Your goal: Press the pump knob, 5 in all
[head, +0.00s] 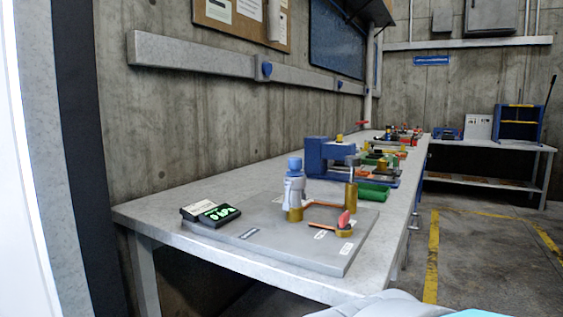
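A grey base plate (285,252) lies on the near end of the long workbench. On it stands a white upright body (294,188) with a blue round cap (295,163), which looks like the pump and its knob. A short brass cylinder (294,214) is in front of it. A copper-coloured pipe (322,205) runs to the right. A red handle (343,219) sits on a brass fitting (344,232). A small black display (220,213) with green characters, too small to read, is at the plate's left. My gripper is not in view.
A blue machine (328,155), a brass post (351,195) and a green block (373,191) stand behind the plate. The grey workbench (160,222) runs along the concrete wall. Open floor (480,260) with yellow lines lies to the right.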

